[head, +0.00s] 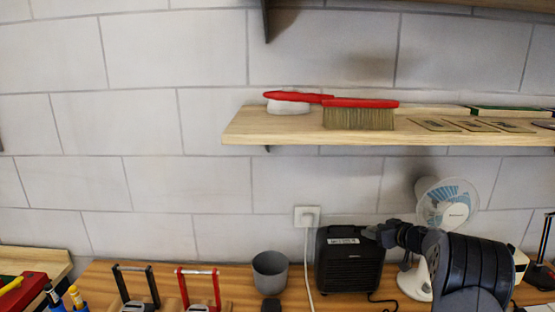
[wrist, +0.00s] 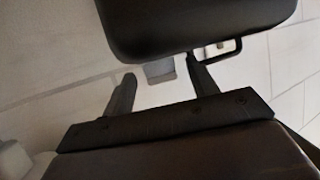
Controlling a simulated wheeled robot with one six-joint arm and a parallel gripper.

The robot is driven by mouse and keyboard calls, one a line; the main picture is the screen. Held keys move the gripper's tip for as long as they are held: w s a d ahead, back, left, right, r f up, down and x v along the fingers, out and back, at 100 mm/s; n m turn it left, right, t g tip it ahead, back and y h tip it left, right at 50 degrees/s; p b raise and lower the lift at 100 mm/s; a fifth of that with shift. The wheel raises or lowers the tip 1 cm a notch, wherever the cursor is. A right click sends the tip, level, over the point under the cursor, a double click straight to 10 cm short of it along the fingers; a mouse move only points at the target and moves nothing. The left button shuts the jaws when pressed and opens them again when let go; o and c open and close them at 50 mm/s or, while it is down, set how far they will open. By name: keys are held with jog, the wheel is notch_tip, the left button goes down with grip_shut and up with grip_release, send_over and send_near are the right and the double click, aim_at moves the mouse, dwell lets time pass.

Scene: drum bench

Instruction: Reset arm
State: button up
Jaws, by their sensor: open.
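My arm reaches in from the lower right of the head view. My gripper (head: 372,233) points left in front of the upper right of a black box-shaped device (head: 349,262). In the wrist view my gripper (wrist: 160,68) has its two dark fingers spread apart, with nothing held between them. A large dark rounded shape (wrist: 190,22) fills the top of that view beyond the fingers; I cannot tell what it is. A small grey piece (wrist: 159,70) shows between the fingertips, also unclear.
A wooden shelf (head: 232,130) above holds a red-handled brush (head: 360,116). On the wooden bench (head: 235,284) stand a grey cup (head: 270,273), a white fan (head: 447,205) and black-handled (head: 135,269) and red-handled (head: 198,271) items. A cable (head: 307,265) hangs from the wall socket (head: 307,216).

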dwell(0.6)
jog(key=b+v, duration=0.3)
jog(key=v, duration=0.8)
jog(key=p+x, duration=0.3)
jog(key=x, duration=0.8)
jog(key=shift+a, duration=0.1)
jog(key=shift+s+a+r+m+t+h, duration=0.15)
jog(key=shift+m+t+h, duration=0.25)
jog(key=shift+m+h, duration=0.55)
jog(key=shift+a+f+m+t+h+b, duration=0.1)
jog(key=shift+m+h+b, duration=0.1)
jog(key=shift+m+h, duration=0.45)
jog(key=shift+a+f+m+t+h+b, duration=0.1)
jog(key=shift+a+m+h+b, duration=0.1)
jog(key=shift+m+h, duration=0.4)
jog(key=shift+a+m+t+h+b, duration=0.15)
jog(key=shift+m+h, duration=0.25)
jog(key=shift+h, duration=0.4)
jog(key=shift+d+m+h+b, duration=0.1)
jog(key=shift+m+h+b, duration=0.3)
jog(key=shift+h+b, duration=0.1)
jog(key=shift+f+m+h+b, duration=0.2)
jog(key=shift+m+h+b, duration=0.35)
jog(key=shift+b, duration=0.65)
jog(key=shift+a+h+b, duration=0.2)
jog(key=shift+h+b, duration=0.05)
jog(key=shift+b, duration=0.55)
